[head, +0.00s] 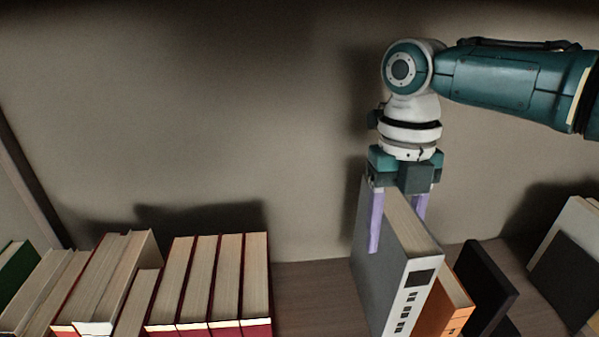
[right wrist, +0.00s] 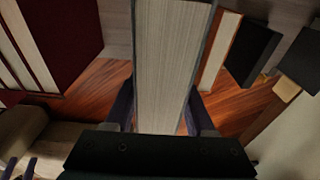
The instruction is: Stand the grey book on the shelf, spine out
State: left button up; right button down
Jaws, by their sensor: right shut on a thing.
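The grey book (head: 382,262) is upright in the head view, its spine with dark marks facing the front of the shelf (head: 310,300). My right gripper (head: 396,222) is shut on it from above, with one purple finger on each side. In the right wrist view, the page edges of the grey book (right wrist: 170,60) run between the two fingers (right wrist: 160,108). The book is beside an orange book (head: 452,300) on its right. The bottom of the grey book is out of the frame, so I cannot tell whether it touches the shelf.
A row of red books (head: 215,275) stands to the left, with a bare stretch of shelf between it and the grey book. A black book (head: 480,285) leans at the right, and another dark book (head: 567,275) leans farther right. A plain wall is behind.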

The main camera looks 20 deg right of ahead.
jog(key=shift+w, duration=0.1)
notch_tip(320, 180, down, 10)
jog(key=b, duration=0.8)
jog(key=shift+r, duration=0.25)
jog(key=shift+w+d+f+b, duration=0.1)
jog(key=shift+w+b, duration=0.05)
jog(key=shift+b, duration=0.95)
jog(key=shift+r, duration=0.2)
